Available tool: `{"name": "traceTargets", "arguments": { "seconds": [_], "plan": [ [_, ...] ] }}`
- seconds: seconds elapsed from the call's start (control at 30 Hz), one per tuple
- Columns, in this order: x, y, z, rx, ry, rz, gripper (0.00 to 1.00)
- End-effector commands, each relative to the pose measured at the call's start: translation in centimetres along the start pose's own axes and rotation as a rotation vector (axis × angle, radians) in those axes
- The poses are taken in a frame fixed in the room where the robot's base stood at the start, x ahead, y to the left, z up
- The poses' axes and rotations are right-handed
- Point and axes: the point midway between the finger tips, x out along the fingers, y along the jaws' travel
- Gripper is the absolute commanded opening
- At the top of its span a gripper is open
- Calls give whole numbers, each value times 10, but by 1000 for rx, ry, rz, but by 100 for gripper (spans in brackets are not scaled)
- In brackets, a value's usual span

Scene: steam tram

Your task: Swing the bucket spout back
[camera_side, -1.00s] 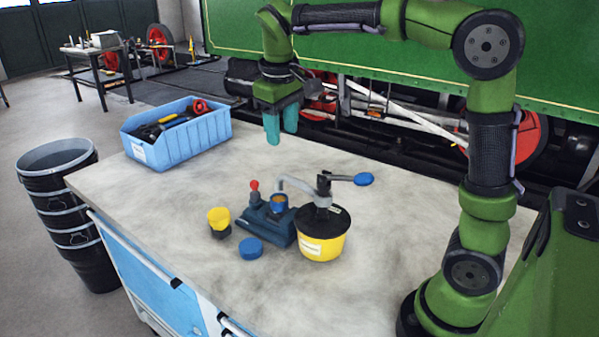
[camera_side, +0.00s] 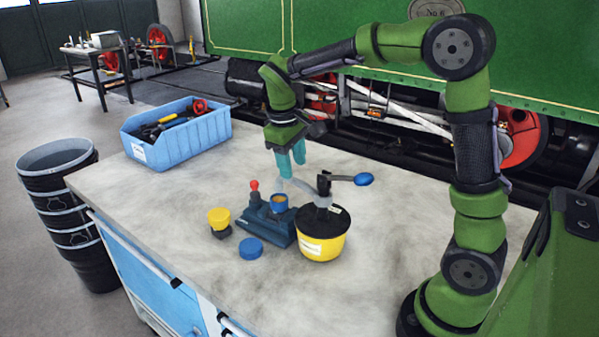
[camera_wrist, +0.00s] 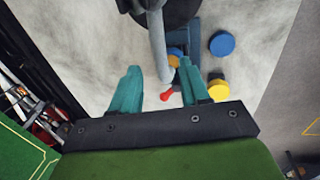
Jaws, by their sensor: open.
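The yellow bucket (camera_side: 320,248) with a black lid stands on the bench. Its grey spout (camera_side: 305,188) reaches left from the pump head toward the dark blue unit (camera_side: 262,226), by its orange-brown filler opening (camera_side: 279,200). My gripper (camera_side: 291,168) is open, teal fingers pointing down, just above the spout's outer end, which they partly hide. In the wrist view the spout (camera_wrist: 157,45) runs between the two open fingers (camera_wrist: 160,80). I cannot tell whether they touch it. The pump's black handle with a blue knob (camera_side: 363,179) points right.
A blue cap (camera_side: 251,248) and a yellow-topped knob (camera_side: 219,219) lie left of the bucket. A red-tipped lever (camera_side: 254,186) rises from the blue unit. A blue tool bin (camera_side: 180,140) stands at the back left. The front of the bench is clear.

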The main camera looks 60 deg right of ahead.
Motion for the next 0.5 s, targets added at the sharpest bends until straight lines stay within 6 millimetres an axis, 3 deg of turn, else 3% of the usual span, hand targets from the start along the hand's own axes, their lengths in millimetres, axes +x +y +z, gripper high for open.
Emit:
{"name": "traceTargets", "arguments": {
  "seconds": [0.2, 0.5],
  "plan": [
    [32, 0, 0, 1, -2, 0, 46],
    [41, 0, 0, 1, 1, 0, 46]
  ]
}}
